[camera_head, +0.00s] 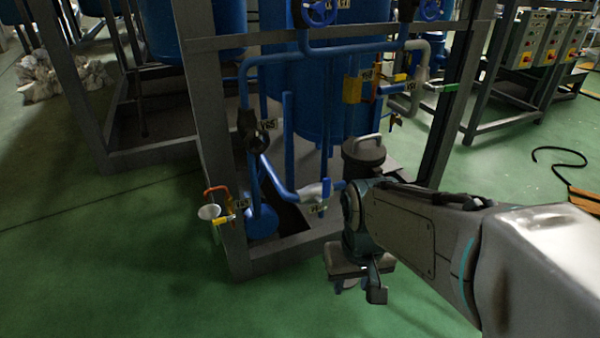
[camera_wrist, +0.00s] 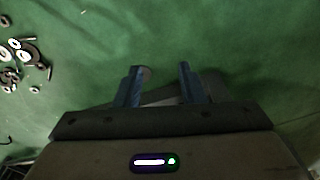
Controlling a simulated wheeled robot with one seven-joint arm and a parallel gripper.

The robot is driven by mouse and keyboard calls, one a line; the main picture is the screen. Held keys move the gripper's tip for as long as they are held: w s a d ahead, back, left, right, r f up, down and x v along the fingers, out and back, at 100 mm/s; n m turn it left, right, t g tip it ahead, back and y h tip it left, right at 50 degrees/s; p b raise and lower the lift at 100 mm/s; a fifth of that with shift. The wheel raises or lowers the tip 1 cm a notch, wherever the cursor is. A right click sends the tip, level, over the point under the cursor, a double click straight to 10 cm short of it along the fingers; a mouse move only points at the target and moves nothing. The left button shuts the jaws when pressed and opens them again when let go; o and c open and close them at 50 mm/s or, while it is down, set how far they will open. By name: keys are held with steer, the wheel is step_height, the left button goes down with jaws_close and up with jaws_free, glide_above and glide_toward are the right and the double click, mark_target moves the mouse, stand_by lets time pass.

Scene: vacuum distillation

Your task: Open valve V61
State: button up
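Several tagged valves sit on the blue piping in the head view, but the tags are too small to read surely, so I cannot tell which is V61. A blue-handled valve (camera_head: 326,189) is low in the middle, and a black valve (camera_head: 248,130) is at the left. My gripper (camera_head: 360,287) hangs low in front of the frame, touching no valve. In the wrist view my gripper (camera_wrist: 158,84) has its fingers apart with nothing seen between them, above green floor.
A grey steel frame post (camera_head: 205,110) stands left of the piping. Control boxes (camera_head: 530,40) stand at the upper right. Open green floor (camera_head: 130,270) lies in front.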

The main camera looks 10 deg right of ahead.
stand_by(0.3)
steer(key=shift+r+p, duration=0.35)
jaws_close()
step_height(320, 180, up, 2)
steer(key=shift+a+r+p, duration=0.1)
steer(key=shift+r+p, duration=0.05)
steer(key=shift+p, duration=0.85)
